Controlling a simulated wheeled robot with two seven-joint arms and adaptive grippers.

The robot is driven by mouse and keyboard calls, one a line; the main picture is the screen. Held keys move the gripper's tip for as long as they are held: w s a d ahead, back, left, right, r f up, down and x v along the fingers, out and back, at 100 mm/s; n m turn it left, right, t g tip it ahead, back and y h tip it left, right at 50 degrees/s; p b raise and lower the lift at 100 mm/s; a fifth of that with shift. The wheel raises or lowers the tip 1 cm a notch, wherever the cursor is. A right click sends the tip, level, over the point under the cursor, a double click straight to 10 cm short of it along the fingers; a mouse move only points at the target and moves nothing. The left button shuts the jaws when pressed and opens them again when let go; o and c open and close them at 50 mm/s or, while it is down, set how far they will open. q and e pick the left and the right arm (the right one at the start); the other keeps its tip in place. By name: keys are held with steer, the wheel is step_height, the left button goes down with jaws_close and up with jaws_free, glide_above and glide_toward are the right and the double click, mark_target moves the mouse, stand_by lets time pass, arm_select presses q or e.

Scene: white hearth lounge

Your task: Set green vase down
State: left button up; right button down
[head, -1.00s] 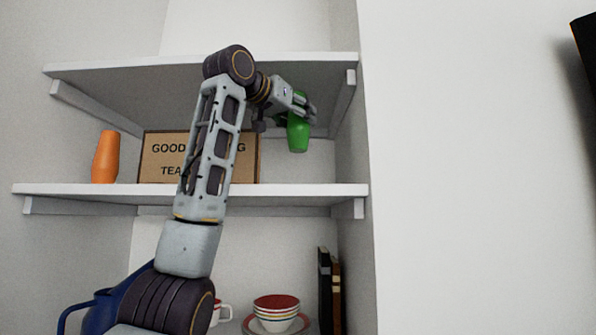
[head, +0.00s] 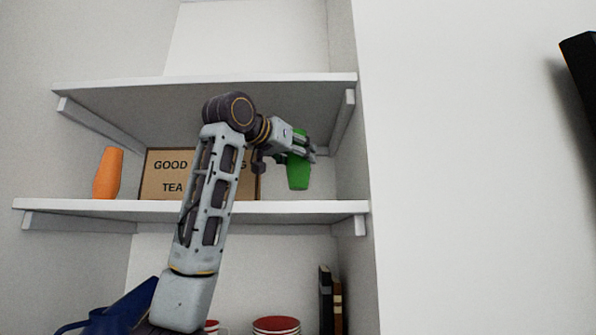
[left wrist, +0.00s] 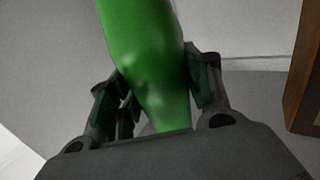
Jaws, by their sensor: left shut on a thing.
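The green vase (head: 298,174) is held upright by my left gripper (head: 300,150) at the right end of the middle shelf (head: 300,208). In the head view its base looks a little above the shelf or close to it; I cannot tell if it touches. The left wrist view shows the green vase (left wrist: 145,50) between the two dark fingers of the left gripper (left wrist: 158,88), which are shut on it. The vase's upper part is partly hidden by the gripper in the head view. My right gripper is not in view.
An orange vase (head: 107,173) stands at the left of the same shelf. A framed sign (head: 160,175) leans behind my arm. The upper shelf (head: 200,82) is overhead.

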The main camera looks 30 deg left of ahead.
mark_target(291, 167)
arm_select(q)
steer(key=shift+f, duration=1.35)
steer(key=shift+f+b, duration=0.3)
steer(key=shift+f, duration=0.4)
steer(key=shift+f, duration=0.1)
steer(key=o, duration=1.2)
